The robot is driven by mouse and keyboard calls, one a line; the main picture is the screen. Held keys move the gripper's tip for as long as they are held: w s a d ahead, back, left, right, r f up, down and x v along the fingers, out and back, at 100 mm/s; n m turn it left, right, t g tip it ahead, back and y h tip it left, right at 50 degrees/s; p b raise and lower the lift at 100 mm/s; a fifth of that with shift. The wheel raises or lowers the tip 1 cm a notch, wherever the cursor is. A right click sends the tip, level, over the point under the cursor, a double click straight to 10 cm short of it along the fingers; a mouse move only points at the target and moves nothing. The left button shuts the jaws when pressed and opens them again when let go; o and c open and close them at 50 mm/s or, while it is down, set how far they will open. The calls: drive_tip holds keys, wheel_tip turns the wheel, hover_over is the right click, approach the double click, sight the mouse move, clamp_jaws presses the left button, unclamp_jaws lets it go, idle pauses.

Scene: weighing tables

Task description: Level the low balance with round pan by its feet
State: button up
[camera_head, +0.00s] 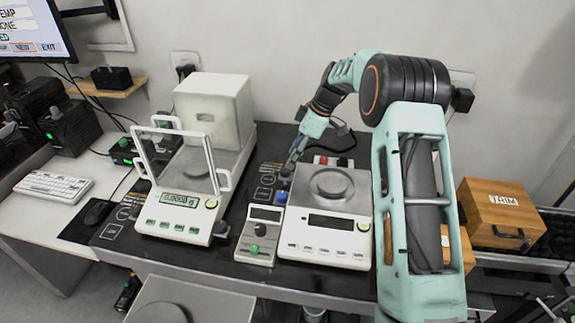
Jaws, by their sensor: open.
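The low balance (306,228) stands on the dark table, right of the middle. It has a white body, a square metal top and a round pan (331,183). Its display (331,221) is dark, with no reading I can make out. A small yellow-green round spot (363,227), perhaps its bubble level, shows at its front right; the bubble is too small to read. Its feet are not clearly visible. My gripper (287,172) is open and points down by the balance's back left corner, above a blue knob (281,197). I cannot tell whether they touch.
A taller balance (170,226) with an open-framed shield stands left. A small control box (257,240) with a green knob sits between the balances. My arm covers the area right of the low balance. A wooden box (490,235) stands farther right. The wall is close behind.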

sight(285, 170)
drive_tip(key=x, duration=0.6)
drive_tip(key=shift+w, duration=0.1)
drive_tip(key=shift+c, duration=0.5)
clamp_jaws()
